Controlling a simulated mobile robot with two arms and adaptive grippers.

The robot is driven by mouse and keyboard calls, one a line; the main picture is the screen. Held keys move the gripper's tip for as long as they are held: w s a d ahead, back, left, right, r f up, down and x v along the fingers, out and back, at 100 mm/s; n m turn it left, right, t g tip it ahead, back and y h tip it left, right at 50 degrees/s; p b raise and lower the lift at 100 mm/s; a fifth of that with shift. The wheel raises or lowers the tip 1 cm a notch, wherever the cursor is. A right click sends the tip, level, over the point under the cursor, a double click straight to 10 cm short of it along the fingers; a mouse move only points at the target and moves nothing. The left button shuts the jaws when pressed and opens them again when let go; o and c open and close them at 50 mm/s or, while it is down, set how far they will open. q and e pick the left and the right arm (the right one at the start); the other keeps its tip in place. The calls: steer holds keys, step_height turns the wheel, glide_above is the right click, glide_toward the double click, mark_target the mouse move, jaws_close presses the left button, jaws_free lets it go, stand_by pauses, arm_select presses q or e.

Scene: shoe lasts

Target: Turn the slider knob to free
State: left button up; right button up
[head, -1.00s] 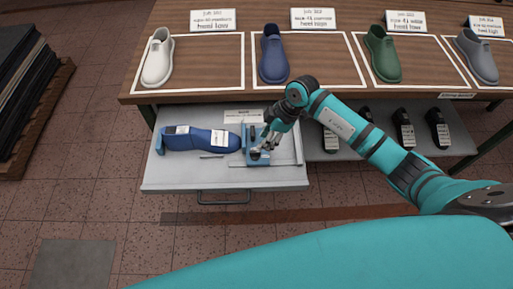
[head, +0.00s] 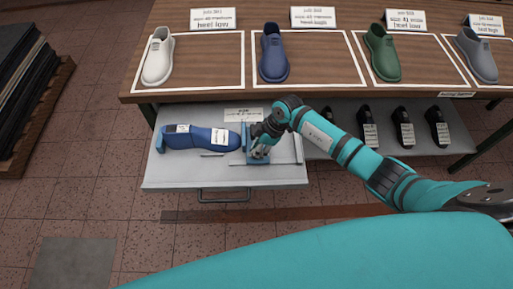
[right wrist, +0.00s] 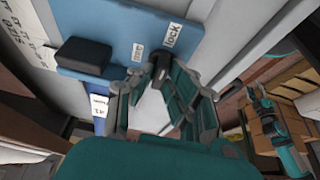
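The slider fixture (head: 251,157) is a blue block in the open drawer, mostly hidden by my right gripper (head: 260,153) in the head view. In the right wrist view the blue plate (right wrist: 110,25) carries a "lock" label (right wrist: 174,36) and a second label, probably "free" (right wrist: 138,53). The dark knob (right wrist: 161,65) sits right beside the "lock" label. My right gripper (right wrist: 155,82) has its fingers on either side of the knob; whether they press on it I cannot tell. A blue shoe last (head: 195,138) lies left of the fixture. My left gripper is out of view.
The grey drawer (head: 170,178) is pulled out below the wooden table (head: 200,96), which holds several shoes with cards. A black block (right wrist: 83,53) stands on the plate. Several dark lasts stand on the shelf (head: 340,150) to the right. A small rod (head: 212,155) lies near the last.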

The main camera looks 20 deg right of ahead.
jaws_close()
steer(key=shift+n, duration=0.4)
steer(key=n+g+b, duration=0.1)
steer(key=n, duration=0.1)
steer(key=shift+w+f+n, duration=0.1)
steer(key=shift+w+n, duration=0.05)
steer(key=shift+n, duration=0.25)
steer(key=n+g+b, duration=0.2)
steer(key=n+b, duration=0.1)
steer(key=n, duration=0.1)
steer(key=shift+w+n, duration=0.1)
steer(key=shift+n, duration=0.2)
steer(key=n+g+h+b, duration=0.1)
steer(key=n+b, duration=0.1)
steer(key=n, duration=0.1)
steer(key=n+h+b, duration=0.1)
steer(key=n+b, duration=0.2)
steer(key=shift+a+f+g, duration=0.1)
steer(key=shift+g, duration=0.3)
steer(key=shift+n+g+h+b, duration=0.3)
steer(key=shift+n+h+b, duration=0.3)
steer(key=shift+n+b, duration=1.15)
steer(key=shift+n, duration=0.25)
